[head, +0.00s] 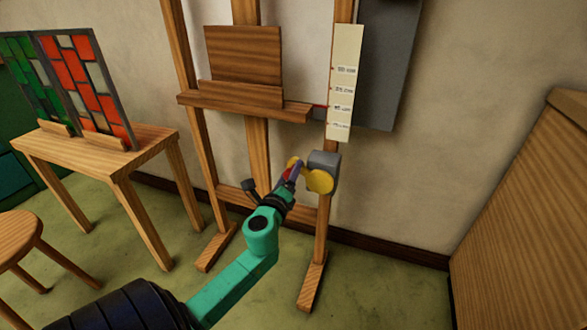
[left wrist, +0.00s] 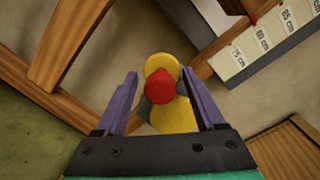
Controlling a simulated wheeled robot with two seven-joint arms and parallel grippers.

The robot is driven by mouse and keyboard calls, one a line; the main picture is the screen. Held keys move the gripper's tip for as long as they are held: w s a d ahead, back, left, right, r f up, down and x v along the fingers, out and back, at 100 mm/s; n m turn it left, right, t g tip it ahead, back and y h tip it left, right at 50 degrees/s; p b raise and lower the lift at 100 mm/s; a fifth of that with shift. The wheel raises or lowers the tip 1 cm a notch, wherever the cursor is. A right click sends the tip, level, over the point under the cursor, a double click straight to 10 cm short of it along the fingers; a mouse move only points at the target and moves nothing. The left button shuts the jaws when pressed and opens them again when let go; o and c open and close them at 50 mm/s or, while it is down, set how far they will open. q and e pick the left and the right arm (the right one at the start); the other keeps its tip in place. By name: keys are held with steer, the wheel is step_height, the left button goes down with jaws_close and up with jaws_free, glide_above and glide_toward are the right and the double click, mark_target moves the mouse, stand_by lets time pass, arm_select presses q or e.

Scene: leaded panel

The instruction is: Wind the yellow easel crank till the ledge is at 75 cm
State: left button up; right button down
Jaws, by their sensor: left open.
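The wooden easel (head: 257,165) stands against the wall. Its ledge (head: 245,104) carries a brown board (head: 243,55). A red pointer (head: 319,112) at the ledge's right end sits beside the pale scale strip (head: 344,85), near its second-lowest mark. The yellow crank (head: 320,181) is on a grey box (head: 324,163) on the easel's right leg. My left gripper (head: 292,170) is at the crank. In the left wrist view its purple fingers are open, either side of the crank's red knob (left wrist: 161,88), with gaps showing. My right gripper is not in view.
A small wooden table (head: 110,160) with leaded glass panels (head: 85,85) stands left of the easel. A stool (head: 20,238) is at the lower left. A wooden cabinet (head: 530,200) stands at the right. A grey panel (head: 388,65) is behind the scale strip.

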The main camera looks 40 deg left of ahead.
arm_select(q)
steer(key=x, duration=0.2)
steer(key=shift+w+a, duration=0.1)
steer(key=shift+w, duration=0.3)
jaws_close()
steer(key=shift+f, duration=0.15)
stand_by(0.9)
